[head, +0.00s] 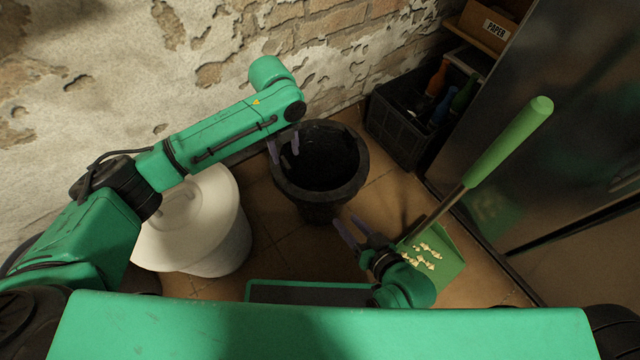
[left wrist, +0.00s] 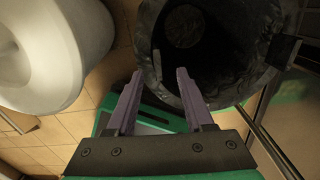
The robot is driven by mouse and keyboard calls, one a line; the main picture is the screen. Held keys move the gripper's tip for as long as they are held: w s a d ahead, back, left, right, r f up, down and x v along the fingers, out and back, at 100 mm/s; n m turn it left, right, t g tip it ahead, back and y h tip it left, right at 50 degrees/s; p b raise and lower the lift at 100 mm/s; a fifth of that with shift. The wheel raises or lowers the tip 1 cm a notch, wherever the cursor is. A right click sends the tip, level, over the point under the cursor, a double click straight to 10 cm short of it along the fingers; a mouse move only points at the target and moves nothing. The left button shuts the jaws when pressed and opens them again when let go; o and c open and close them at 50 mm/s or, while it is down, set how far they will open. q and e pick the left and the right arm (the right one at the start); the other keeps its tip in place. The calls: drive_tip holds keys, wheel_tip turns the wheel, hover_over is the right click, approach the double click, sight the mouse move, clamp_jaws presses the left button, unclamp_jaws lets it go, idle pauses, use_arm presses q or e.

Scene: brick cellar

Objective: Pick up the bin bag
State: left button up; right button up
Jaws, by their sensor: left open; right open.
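The black bin bag (head: 328,160) lines a dark round bin (head: 318,212) on the tiled floor, its edge folded over the rim. The bin looks empty inside, though it is very dark. My left gripper (head: 284,148) is open and empty at the left side of the bin's rim, pointing down. In the left wrist view its two purple fingers (left wrist: 158,74) stand apart, and the bag's crinkled rim (left wrist: 205,100) lies close to the right finger. Whether they touch I cannot tell. My right gripper (head: 347,231) is open and empty, in front of the bin to the right.
A white lidded bin (head: 215,245) stands left of the black bin. A green dustpan (head: 445,262) with pale scraps and an upright handle (head: 510,140) is at the right. A black crate of bottles (head: 395,130) stands behind, beside a dark metal panel (head: 560,120).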

sight(286, 162)
use_arm(q)
drive_tip(key=f+b, duration=0.1)
drive_tip(key=f, duration=0.1)
drive_tip(key=f+b, duration=0.1)
drive_tip(key=f, duration=0.1)
drive_tip(key=f+b, duration=0.1)
drive_tip(key=f, duration=0.1)
drive_tip(key=shift+a+f, duration=0.1)
drive_tip(key=shift+a, duration=0.15)
use_arm(e)
drive_tip(key=shift+t, duration=0.4)
wheel_tip(286, 162, down, 4)
drive_tip(key=shift+a+f, duration=0.1)
use_arm(q)
clamp_jaws()
